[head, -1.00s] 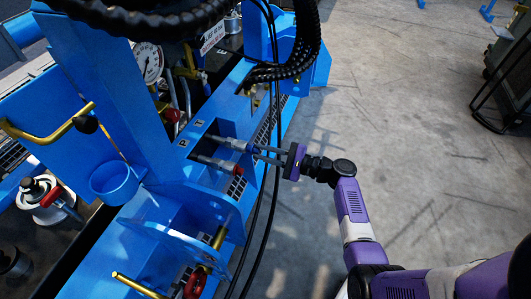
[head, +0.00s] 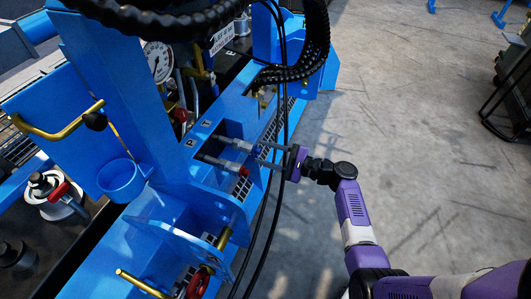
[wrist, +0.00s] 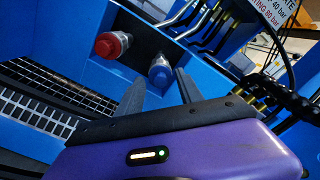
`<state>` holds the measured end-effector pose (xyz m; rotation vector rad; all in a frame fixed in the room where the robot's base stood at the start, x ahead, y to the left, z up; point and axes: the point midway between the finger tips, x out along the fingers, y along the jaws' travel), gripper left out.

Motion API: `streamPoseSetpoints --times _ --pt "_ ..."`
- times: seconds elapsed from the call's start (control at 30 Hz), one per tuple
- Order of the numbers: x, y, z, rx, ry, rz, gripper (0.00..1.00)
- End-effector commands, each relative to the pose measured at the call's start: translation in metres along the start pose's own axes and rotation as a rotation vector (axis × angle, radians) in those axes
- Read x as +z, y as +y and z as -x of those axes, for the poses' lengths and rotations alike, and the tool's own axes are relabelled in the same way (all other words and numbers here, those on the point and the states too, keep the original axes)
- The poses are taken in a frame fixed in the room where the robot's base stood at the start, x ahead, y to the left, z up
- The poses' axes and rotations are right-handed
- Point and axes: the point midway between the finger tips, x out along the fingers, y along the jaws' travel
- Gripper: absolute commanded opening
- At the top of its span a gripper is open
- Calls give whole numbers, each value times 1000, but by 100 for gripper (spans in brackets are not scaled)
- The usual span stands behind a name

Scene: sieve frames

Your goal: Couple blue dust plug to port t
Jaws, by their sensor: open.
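Two metal couplings stick out of the blue panel (head: 218,128) below two small letter marks, too small to read surely. The blue dust plug (head: 257,150) is at the end of the upper coupling (head: 235,142). In the wrist view the blue plug (wrist: 161,72) shows against a blue recess. A red plug (wrist: 111,44) is to its left, on the lower coupling (head: 215,162). My gripper (head: 260,152) is open, its fingers pointing at the blue plug. In the wrist view the plug appears between the fingertips (wrist: 160,82); I cannot tell whether they touch it. How deeply it sits is unclear.
Thin black hoses (head: 267,205) hang down across my fingers in the head view. A thick black cable chain (head: 315,45) is above. A blue bracket with a brass rod and red wheel (head: 199,283) stands below. Concrete floor (head: 420,130) to the right is open.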

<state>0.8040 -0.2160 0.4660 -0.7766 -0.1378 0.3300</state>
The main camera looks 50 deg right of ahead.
Motion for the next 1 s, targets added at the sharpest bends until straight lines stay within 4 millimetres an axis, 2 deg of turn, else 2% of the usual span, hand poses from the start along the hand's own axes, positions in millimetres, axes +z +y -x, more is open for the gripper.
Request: streamPoseSetpoints --times 0.17,0.53,0.7,1.0 --pt "0 -2 14 -2 4 -2 43" --pt "0 -1 69 -2 2 -1 43" --pt "0 0 78 0 0 -1 43" --pt "0 0 78 0 0 0 43"
